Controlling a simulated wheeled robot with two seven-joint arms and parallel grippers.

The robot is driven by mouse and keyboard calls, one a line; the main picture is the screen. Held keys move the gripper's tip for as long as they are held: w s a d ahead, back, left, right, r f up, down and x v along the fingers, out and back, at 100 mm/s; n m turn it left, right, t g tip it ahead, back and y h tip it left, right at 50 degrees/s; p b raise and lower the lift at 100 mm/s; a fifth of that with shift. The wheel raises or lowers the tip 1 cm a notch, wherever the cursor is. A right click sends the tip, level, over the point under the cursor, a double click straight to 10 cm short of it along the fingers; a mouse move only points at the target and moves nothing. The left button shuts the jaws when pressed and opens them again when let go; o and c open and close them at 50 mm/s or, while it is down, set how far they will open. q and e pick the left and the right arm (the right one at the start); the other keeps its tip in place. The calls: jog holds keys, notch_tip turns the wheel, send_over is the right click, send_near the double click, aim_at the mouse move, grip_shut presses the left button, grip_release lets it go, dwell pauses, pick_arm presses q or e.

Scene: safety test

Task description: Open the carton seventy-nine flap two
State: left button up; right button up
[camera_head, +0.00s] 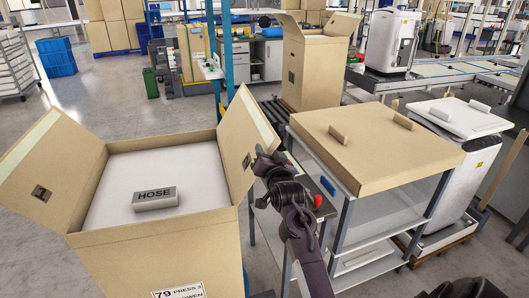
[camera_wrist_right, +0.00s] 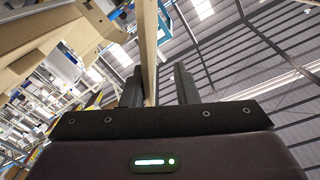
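Carton seventy-nine (camera_head: 160,262) stands at the lower left of the head view, with a printed "79" label (camera_head: 180,292) on its front. Its left flap (camera_head: 62,165) and right flap (camera_head: 236,135) both lean outward, each with a dark hand hole. Inside is a white surface (camera_head: 112,190) with a grey block marked HOSE (camera_head: 155,198). My right gripper (camera_head: 262,158) is at the outer side of the right flap. In the right wrist view a thin cardboard edge (camera_wrist_right: 149,45) passes between its open fingers (camera_wrist_right: 158,85), closer to the left finger, with a gap to the right finger. My left gripper is not in view.
A shelf rack with a brown lid-like top (camera_head: 375,150) stands close right of my right arm. Another open carton (camera_head: 312,75) is behind it. A white machine with a white lid (camera_head: 462,118) is at the right. Open floor (camera_head: 110,95) lies behind the carton.

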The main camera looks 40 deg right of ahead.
jog(key=b+v, duration=0.1)
jog(key=v, duration=0.5)
jog(key=shift+s+b, duration=0.25)
jog(key=shift+b, duration=0.1)
jog(key=shift+a, duration=0.1)
